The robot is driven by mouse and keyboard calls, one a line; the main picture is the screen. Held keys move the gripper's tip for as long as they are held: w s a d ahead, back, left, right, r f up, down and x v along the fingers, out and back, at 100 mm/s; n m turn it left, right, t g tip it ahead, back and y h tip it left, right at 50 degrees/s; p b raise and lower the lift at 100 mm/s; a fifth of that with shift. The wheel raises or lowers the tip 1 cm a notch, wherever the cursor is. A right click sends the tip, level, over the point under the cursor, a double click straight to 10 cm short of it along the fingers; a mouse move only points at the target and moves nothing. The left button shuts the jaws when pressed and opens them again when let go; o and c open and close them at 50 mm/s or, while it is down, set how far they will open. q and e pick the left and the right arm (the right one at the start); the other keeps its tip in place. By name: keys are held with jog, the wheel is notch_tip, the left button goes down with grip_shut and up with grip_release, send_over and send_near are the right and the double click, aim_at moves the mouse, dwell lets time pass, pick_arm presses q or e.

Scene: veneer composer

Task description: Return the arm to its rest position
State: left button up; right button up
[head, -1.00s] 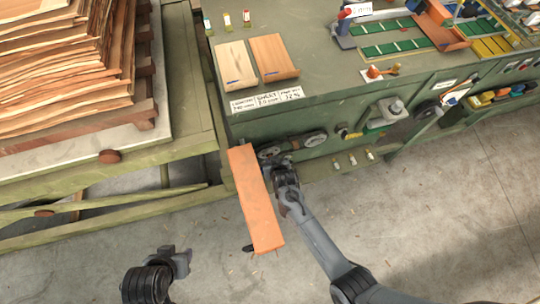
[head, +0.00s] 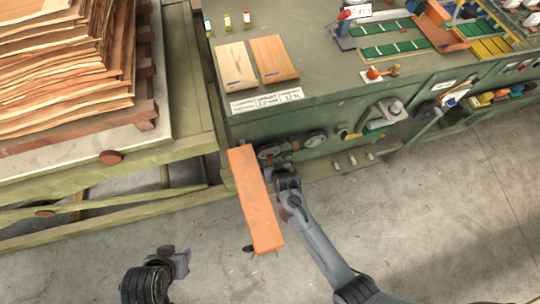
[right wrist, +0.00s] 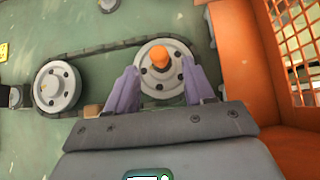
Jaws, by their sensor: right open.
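My right gripper (head: 279,161) is at the front face of the green machine (head: 330,120), beside an orange guard (head: 258,205). In the right wrist view, my right gripper (right wrist: 160,88) is open, its two purple fingers apart. A grey sprocket wheel (right wrist: 178,58) with an orange knob (right wrist: 159,58) at its middle shows between and beyond the fingers. I cannot tell whether the fingers touch the wheel. Nothing is held between them. My left gripper (head: 181,262) is low in the head view over the floor, away from the machine. Its finger opening is not clear.
The orange guard, with a mesh panel (right wrist: 298,45), stands close to the right of the right gripper. A chain (right wrist: 100,50) runs to a second wheel (right wrist: 57,87). A veneer stack (head: 65,70) is at left. The floor (head: 430,225) at lower right is clear.

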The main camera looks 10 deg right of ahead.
jog(key=s+d+r+g+p, duration=0.2)
jog(key=s+d+r+p, duration=0.3)
jog(key=s+r, duration=0.8)
jog(key=s+d+r+n+g+p, duration=0.1)
jog(key=s+d+r+g+p, duration=0.2)
jog(key=s+r, duration=1)
notch_tip(320, 180, up, 4)
jog(key=d+p, duration=0.2)
jog(key=p, duration=0.1)
jog(key=shift+s+d+f+n+p, duration=0.15)
jog(key=shift+d+f+n+p, duration=0.1)
jog(key=shift+n+p, duration=0.1)
